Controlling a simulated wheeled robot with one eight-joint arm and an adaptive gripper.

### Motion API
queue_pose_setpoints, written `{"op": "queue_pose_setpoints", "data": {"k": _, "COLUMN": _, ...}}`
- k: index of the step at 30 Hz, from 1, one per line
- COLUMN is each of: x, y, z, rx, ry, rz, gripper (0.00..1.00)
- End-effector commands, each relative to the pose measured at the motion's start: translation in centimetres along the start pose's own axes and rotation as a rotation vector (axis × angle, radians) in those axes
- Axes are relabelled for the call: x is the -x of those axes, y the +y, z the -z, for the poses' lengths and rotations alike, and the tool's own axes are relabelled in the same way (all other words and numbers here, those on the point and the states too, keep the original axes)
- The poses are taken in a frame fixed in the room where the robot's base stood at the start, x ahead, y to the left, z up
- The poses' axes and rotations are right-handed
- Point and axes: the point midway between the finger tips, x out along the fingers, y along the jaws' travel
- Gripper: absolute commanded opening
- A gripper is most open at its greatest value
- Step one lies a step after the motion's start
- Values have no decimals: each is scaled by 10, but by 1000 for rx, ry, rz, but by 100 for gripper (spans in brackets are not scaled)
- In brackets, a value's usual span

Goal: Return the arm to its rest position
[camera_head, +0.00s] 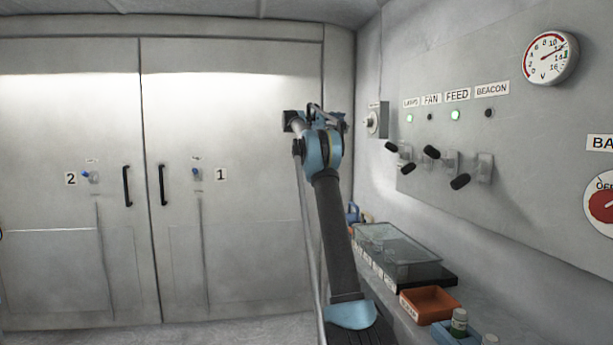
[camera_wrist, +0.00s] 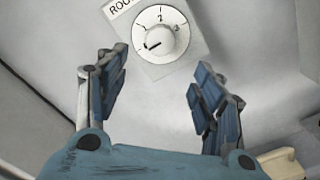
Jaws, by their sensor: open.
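My gripper (camera_wrist: 158,78) is open in the wrist view, with its blue-padded fingers wide apart and nothing between them. A white rotary knob (camera_wrist: 160,40) on a pale plate, with numbers around it and a partly cut-off label, sits just beyond the fingertips, apart from them. The same knob box (camera_head: 375,121) seems to show on the right wall in the head view, just right of my arm's upper end. My arm (camera_head: 333,225) stands raised there, its blue joint high up. The fingers are hard to make out in the head view.
A wall panel (camera_head: 535,120) holds several black-handled levers, lamps and a voltmeter (camera_head: 550,57). The lamps under LAMPS and FEED glow green. On the bench below are a glass-lidded case (camera_head: 400,250), an orange tray (camera_head: 428,304) and a bottle (camera_head: 459,321). Closed cabinet doors (camera_head: 70,135) fill the back left.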

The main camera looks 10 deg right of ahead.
Motion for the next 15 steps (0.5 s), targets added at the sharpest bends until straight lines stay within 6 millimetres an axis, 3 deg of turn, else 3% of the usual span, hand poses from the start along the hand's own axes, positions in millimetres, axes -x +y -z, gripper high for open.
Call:
{"op": "queue_pose_setpoints", "data": {"k": 7, "x": -2, "y": -20, "z": -15, "rx": -31, "ry": 51, "rz": 42, "gripper": 62}}
{"op": "queue_pose_setpoints", "data": {"k": 15, "x": -1, "y": -78, "z": -43, "rx": -114, "ry": 172, "rz": 152, "gripper": 62}}
